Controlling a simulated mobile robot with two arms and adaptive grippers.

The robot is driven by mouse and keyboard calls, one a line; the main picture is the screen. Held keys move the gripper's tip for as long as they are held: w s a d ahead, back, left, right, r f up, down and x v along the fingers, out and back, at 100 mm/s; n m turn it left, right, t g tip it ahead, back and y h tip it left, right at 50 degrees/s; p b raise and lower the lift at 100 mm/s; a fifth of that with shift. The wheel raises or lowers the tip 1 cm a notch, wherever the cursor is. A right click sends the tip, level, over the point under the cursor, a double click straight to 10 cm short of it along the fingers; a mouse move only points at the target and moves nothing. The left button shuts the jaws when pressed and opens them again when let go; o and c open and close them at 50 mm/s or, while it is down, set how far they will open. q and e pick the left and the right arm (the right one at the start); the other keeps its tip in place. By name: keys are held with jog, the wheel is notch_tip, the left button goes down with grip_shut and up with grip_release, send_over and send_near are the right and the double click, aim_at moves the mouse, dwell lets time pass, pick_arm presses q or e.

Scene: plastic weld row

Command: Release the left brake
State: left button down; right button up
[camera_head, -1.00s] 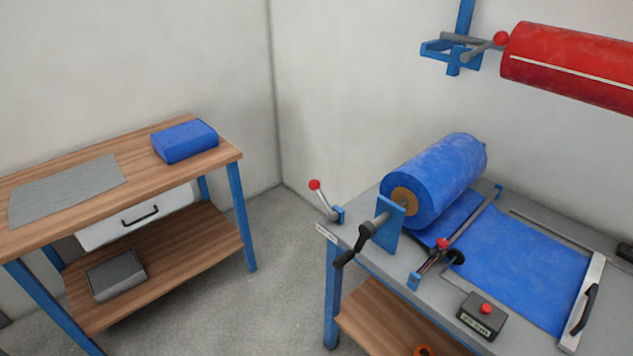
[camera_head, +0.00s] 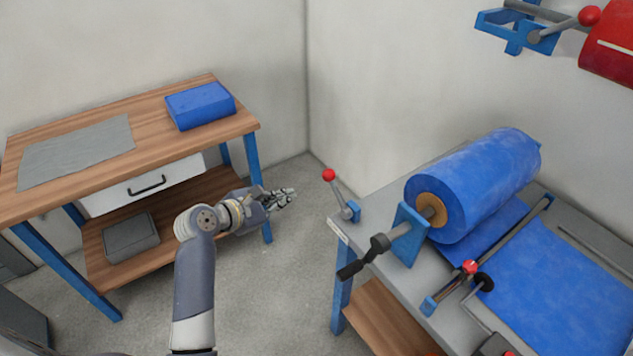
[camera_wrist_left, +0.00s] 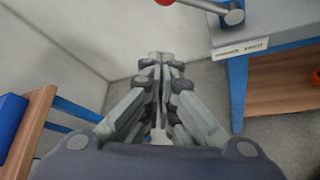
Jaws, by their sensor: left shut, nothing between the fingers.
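The brake lever is a grey rod with a red ball knob (camera_head: 329,174), mounted in a blue bracket (camera_head: 351,212) at the left corner of the grey machine table (camera_head: 402,186). It tilts up and to the left. In the left wrist view, its grey rod (camera_wrist_left: 204,6) and pivot show at the top edge, with only a bit of the red knob visible. My left gripper (camera_head: 292,195) is shut and empty, to the left of the lever and apart from it. Its fingertips meet in the left wrist view (camera_wrist_left: 161,58). My right gripper is not in view.
A blue roll (camera_head: 480,185) with a black-handled crank (camera_head: 363,259) stands on the machine table. A second lever with a red knob (camera_head: 470,267) is nearer the front. A wooden workbench (camera_head: 160,131) is at the left. Free floor lies between bench and machine.

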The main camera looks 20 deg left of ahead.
aim_at(338, 194)
pick_arm(q)
jog(key=w+d+f+p, duration=0.1)
jog(key=w+d, duration=0.4)
jog(key=w, duration=0.2)
jog(key=shift+w+d, duration=0.2)
jog(key=shift+w, duration=0.2)
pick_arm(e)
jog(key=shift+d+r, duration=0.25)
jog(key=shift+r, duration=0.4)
pick_arm(q)
jog(key=shift+f, duration=0.1)
jog(key=shift+s+a+r+p, duration=0.1)
jog(key=shift+a+r+p, duration=0.1)
jog(key=shift+p, duration=0.1)
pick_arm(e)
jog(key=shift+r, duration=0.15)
